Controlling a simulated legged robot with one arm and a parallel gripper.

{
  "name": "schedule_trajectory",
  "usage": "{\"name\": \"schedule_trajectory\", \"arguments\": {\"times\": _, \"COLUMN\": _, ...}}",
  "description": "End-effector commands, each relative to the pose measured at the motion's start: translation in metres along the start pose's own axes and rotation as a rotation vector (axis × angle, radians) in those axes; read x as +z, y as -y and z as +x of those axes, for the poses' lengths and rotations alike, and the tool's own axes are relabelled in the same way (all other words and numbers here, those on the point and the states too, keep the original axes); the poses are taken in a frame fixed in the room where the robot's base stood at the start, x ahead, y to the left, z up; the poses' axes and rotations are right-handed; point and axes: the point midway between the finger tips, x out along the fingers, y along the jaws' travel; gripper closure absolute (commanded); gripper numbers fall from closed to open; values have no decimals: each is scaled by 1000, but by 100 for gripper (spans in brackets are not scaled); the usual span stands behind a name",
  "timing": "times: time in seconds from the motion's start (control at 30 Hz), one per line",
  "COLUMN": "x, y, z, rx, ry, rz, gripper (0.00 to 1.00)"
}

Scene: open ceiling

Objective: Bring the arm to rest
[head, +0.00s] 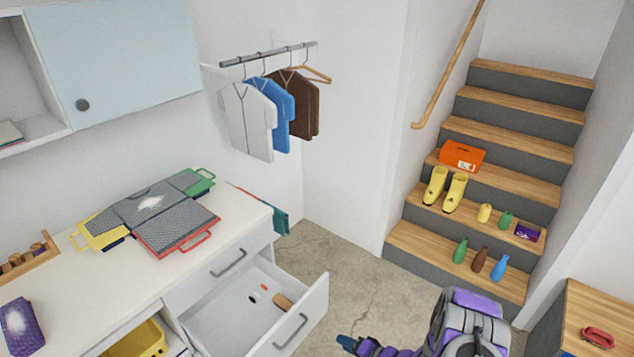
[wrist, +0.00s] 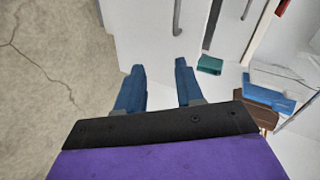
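My gripper (head: 346,342) shows at the bottom of the head view, low in front of the open drawer and to its right. My purple and grey arm is folded to the right of it. Nothing is held. The lower part of my arm is cut off by the frame edge in the head view.
An open drawer (head: 318,312) juts out from the white counter (head: 75,290). A wooden-topped cabinet (head: 600,307) is at right. The concrete floor (head: 350,262) between is clear.

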Motion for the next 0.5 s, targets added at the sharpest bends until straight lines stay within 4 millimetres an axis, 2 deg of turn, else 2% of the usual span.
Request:
{"name": "schedule_trajectory", "arguments": {"times": 0.03, "x": -15, "y": 6, "z": -2, "rx": 45, "ry": -5, "rz": -48, "gripper": 63}}
{"name": "schedule_trajectory", "arguments": {"times": 0.2, "x": -59, "y": 18, "z": -18, "rx": 220, "ry": -19, "rz": -189, "gripper": 63}}
{"name": "schedule_trajectory", "arguments": {"times": 0.37, "x": -94, "y": 35, "z": -41, "rx": 381, "ry": -26, "rz": -295, "gripper": 63}}
{"name": "schedule_trajectory", "arguments": {"times": 0.5, "x": -118, "y": 54, "z": -68, "rx": 518, "ry": -26, "rz": -369, "gripper": 63}}
